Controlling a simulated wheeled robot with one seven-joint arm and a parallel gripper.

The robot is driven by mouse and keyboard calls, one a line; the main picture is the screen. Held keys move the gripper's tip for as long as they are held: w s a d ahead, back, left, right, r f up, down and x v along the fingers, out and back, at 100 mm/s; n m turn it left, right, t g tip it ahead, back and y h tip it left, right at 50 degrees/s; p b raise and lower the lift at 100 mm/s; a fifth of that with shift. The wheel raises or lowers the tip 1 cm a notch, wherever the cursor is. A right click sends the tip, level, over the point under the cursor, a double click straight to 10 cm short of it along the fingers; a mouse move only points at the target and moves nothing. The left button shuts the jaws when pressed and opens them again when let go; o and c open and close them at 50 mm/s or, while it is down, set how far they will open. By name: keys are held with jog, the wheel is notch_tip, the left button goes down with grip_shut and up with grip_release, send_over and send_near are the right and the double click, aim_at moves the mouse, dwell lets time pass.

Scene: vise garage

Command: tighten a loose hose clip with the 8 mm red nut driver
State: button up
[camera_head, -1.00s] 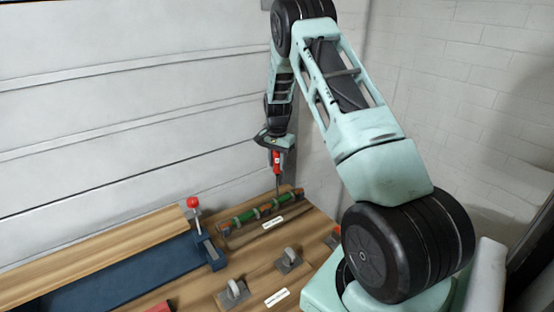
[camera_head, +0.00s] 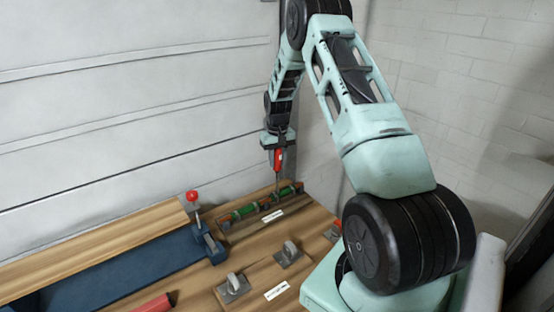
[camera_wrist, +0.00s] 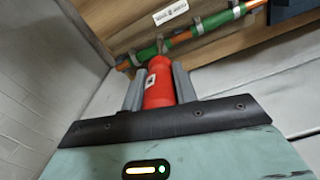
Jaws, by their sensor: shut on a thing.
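My gripper (camera_head: 278,150) is shut on the red nut driver (camera_head: 278,160), which hangs with its shaft pointing down. In the wrist view the red handle (camera_wrist: 159,82) sits between the two grey fingers. Below it a green hose (camera_head: 285,192) with metal hose clips (camera_head: 266,203) lies along a wooden rack at the back of the bench. The driver's tip is at or just above the hose near its middle to right part; I cannot tell whether it touches a clip.
A blue vise (camera_head: 150,262) with a red-knobbed lever (camera_head: 192,196) stands at left. Two grey clamp-like pieces (camera_head: 289,254) sit on wooden blocks in front, beside white labels (camera_head: 277,290). A red cylinder (camera_head: 155,303) lies at the front edge. A white wall rises behind the bench.

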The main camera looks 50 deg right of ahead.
jog(key=n, duration=0.2)
jog(key=shift+n, duration=0.3)
jog(key=shift+f, duration=0.1)
